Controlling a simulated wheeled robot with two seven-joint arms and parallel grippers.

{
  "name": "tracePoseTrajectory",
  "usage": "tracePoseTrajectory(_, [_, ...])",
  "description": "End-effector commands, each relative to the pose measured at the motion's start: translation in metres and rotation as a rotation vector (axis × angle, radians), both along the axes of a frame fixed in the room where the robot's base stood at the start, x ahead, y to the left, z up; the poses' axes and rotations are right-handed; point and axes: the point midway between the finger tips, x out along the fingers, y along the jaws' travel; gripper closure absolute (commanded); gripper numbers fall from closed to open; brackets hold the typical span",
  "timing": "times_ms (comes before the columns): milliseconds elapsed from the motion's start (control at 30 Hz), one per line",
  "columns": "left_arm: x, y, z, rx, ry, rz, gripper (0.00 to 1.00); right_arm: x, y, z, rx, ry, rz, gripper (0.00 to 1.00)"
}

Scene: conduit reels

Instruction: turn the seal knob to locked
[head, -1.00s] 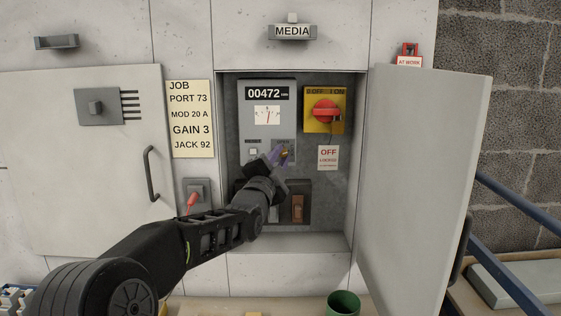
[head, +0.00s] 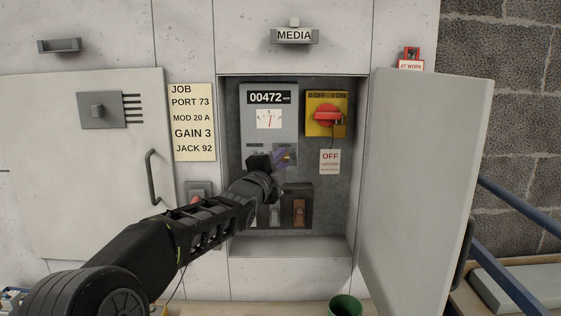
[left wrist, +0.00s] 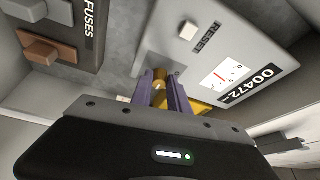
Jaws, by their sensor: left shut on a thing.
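The grey meter (head: 284,100) stands in the open cabinet, with its counter reading 00472 and a small dial. The seal knob (head: 288,157), a small brass-coloured piece, sits low on the meter's right side and is mostly covered. My left gripper (head: 283,158) has its purple fingers shut on it. In the left wrist view the fingers (left wrist: 161,91) close around a small piece at the meter's lower edge. Which way the knob points cannot be told. My right gripper is not in view.
A yellow switch plate with a red rotary handle (head: 327,115) and padlock is right of the meter, above an OFF tag (head: 329,161). Fuse blocks (head: 298,206) sit below. The open cabinet door (head: 420,180) bounds the right side. A green cup (head: 344,305) stands below.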

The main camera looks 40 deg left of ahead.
Motion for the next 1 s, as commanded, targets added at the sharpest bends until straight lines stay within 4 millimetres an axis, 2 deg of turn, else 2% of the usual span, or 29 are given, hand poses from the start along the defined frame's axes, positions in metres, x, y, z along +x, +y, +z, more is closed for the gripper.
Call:
tracePoseTrajectory(33, [0.0, -0.001, -0.001, 0.002, 0.001, -0.001, 1.0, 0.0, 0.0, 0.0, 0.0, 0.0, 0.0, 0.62])
tracePoseTrajectory(67, [0.0, -0.001, -0.001, 0.001, 0.001, -0.001, 0.77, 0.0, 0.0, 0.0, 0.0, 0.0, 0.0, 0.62])
tracePoseTrajectory(300, [0.0, 0.0, 0.0, 0.0, 0.0, -0.001, 0.57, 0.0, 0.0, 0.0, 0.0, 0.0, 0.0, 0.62])
tracePoseTrajectory(667, [-0.005, -0.001, 0.0, -0.001, -0.001, 0.0, 0.57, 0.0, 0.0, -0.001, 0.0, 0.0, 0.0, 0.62])
tracePoseTrajectory(767, [-0.016, -0.004, -0.002, 0.0, -0.001, 0.0, 0.57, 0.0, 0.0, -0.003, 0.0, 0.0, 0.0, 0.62])
tracePoseTrajectory(1000, [-0.054, -0.015, -0.007, -0.001, -0.001, 0.0, 0.57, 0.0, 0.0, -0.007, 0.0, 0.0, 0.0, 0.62])
